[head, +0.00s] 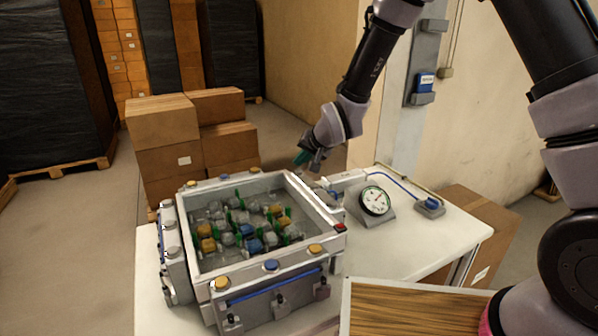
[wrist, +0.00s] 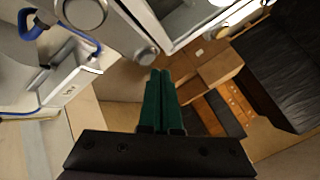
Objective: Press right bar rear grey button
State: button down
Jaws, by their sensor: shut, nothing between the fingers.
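The machine box (head: 275,290) is an open grey frame on the white table. Its right bar runs along the right side, with a red button (head: 340,228) at the front end. In the wrist view the bar shows two round grey buttons, a nearer-looking one (wrist: 85,12) and one that looks like the rear one (wrist: 147,55). My gripper (head: 302,158) is over the rear right corner of the box. Its green fingers (wrist: 160,74) are shut and empty, with tips just below the rear grey button in the picture. I cannot tell whether they touch it.
Yellow and blue buttons line the front and rear bars. A pressure gauge (head: 375,201) and a blue-hosed fitting (head: 429,206) stand right of the box. Cardboard boxes (head: 165,140) are stacked behind. A wooden-topped surface (head: 420,312) is at the front.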

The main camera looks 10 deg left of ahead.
jog(key=shift+f, duration=0.1)
dwell(0.5)
jog(key=shift+f, duration=0.35)
jog(key=shift+f, duration=0.4)
dwell(0.7)
jog(key=shift+r, duration=0.8)
jog(key=shift+r, duration=0.1)
jog(key=shift+r, duration=2.45)
